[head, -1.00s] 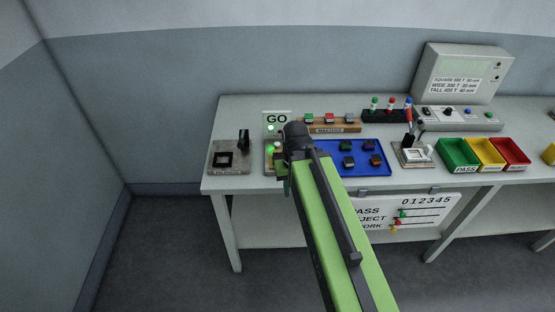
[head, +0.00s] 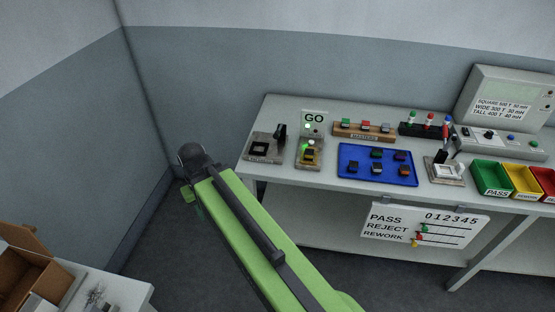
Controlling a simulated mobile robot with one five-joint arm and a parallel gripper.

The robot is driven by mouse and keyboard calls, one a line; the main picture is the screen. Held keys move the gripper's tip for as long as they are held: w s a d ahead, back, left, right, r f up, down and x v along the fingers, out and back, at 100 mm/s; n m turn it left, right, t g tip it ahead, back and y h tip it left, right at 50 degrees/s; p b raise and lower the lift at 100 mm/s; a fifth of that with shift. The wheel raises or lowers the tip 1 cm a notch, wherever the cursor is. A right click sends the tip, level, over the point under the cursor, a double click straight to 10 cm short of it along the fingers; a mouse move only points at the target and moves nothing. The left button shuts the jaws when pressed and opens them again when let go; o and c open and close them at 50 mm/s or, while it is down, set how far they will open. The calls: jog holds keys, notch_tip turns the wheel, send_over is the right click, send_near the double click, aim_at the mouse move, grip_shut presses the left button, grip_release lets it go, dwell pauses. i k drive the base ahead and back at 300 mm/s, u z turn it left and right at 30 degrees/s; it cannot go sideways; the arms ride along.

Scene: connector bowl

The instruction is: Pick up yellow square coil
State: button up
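A small yellow piece with a dark top (head: 309,155), which looks like the yellow square coil, sits in a fixture below the GO sign on the bench. A green light glows just above it. Its exact shape is too small to tell. My gripper (head: 193,199) hangs at the end of my green arm, left of the bench and apart from the coil. It is mostly hidden behind the arm's dark end joint, so its fingers cannot be made out.
A blue tray (head: 345,178) holds several dark coils. A fixture with a black square (head: 262,150) stands at the bench's left end. A white square fixture (head: 447,171) and green (head: 492,180), yellow and red bins stand right. A cardboard box (head: 22,275) is at lower left.

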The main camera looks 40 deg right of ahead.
aim_at(309, 154)
jog(key=u, duration=0.2)
jog(key=i, duration=0.55)
jog(key=u, duration=0.65)
jog(key=k, duration=0.85)
jog(key=z, duration=0.2)
jog(key=i, duration=0.85)
jog(key=u, duration=0.05)
